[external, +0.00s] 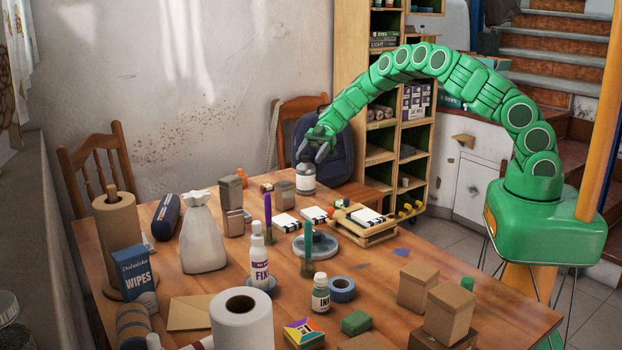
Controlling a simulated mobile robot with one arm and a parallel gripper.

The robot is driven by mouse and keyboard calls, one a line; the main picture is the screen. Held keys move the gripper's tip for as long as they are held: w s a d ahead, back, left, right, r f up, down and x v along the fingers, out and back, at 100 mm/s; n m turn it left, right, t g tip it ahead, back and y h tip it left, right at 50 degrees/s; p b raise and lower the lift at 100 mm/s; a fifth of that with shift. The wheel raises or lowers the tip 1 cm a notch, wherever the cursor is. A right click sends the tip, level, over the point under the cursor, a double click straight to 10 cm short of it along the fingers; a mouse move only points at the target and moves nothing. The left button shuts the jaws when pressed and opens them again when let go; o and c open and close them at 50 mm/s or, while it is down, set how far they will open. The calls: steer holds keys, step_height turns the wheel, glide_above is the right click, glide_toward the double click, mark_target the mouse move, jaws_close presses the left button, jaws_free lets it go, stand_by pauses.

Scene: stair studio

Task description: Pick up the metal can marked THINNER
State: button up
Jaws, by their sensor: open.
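My gripper (311,152) is open at the far side of the table, with its fingers pointing down. Just below it stands an upright grey container with a pale label band (306,180). The fingers overlap its top in this view, and I cannot tell whether they are around it or in front of it. Its lettering is too small to read, so I cannot confirm that it says THINNER. Two plain grey-brown block-like containers stand to its left, one taller (231,192) and one shorter (284,194). No THINNER marking is readable anywhere.
The wooden table (377,275) is crowded. A white FIX bottle (258,262), a purple upright item (267,212), a round grey dish (315,246) and a wooden tray (366,229) stand nearer than the grey container. A dark backpack (325,148) is on a chair behind. Cardboard boxes (449,312) stand front right.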

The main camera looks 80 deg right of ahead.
mark_target(304, 161)
steer(key=shift+w+x, duration=0.2)
steer(key=shift+x, duration=2.15)
steer(key=shift+r, duration=0.15)
steer(key=shift+c, duration=0.3)
jaws_close()
